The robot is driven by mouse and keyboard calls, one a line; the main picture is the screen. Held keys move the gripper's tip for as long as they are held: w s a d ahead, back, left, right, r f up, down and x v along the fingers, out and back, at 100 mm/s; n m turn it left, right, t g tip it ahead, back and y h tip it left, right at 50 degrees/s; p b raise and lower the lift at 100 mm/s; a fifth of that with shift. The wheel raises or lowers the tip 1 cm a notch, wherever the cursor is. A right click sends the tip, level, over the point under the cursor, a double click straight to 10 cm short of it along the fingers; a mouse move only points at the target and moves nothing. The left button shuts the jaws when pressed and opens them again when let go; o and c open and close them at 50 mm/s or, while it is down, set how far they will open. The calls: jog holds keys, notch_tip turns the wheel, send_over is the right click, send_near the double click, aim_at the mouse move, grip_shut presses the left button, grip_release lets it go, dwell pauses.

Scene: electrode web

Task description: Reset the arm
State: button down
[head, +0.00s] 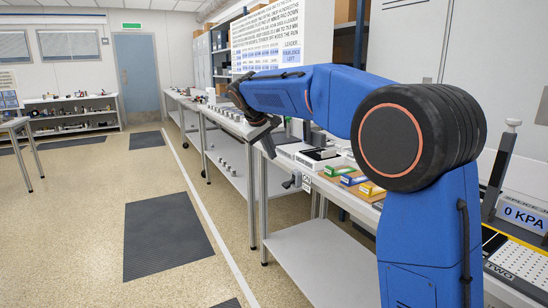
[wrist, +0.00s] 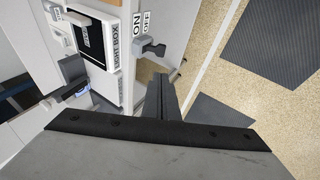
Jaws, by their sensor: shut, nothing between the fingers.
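My blue arm reaches from the right of the head view out to the left, bent at its large black joint. My gripper (head: 268,148) hangs at the far end, small and dark, beside the front edge of the bench. In the wrist view my gripper (wrist: 162,98) shows its dark fingers together at the centre, with nothing between them. They point over the bench edge beside a switch (wrist: 149,46) marked ON and OFF. A box labelled LIGHT BOX (wrist: 98,40) is left of the switch.
Green, blue and yellow blocks (head: 353,179) lie on the bench near my arm. A 0 KPA display (head: 523,215) stands at the right. Dark floor mats (head: 165,235) lie in the open aisle at left. A shelf (head: 72,115) stands along the back wall.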

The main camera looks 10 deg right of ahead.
dwell(0.3)
jog(key=s+d+f+m+y, duration=0.1)
jog(key=s+d, duration=0.3)
jog(key=s, duration=0.5)
jog(key=s+d+f, duration=0.2)
jog(key=s+d, duration=0.1)
jog(key=s, duration=0.5)
jog(key=s+d+f+m+y, duration=0.1)
jog(key=s+d, duration=0.3)
jog(key=s, duration=0.5)
jog(key=s+d+f+m+y, duration=0.1)
jog(key=s+f, duration=0.6)
jog(key=s, duration=0.4)
jog(key=s+d+f+m+y, duration=0.1)
jog(key=s+f+m, duration=0.1)
jog(key=s+f, duration=0.6)
jog(key=s, duration=0.4)
jog(key=shift+s, duration=0.2)
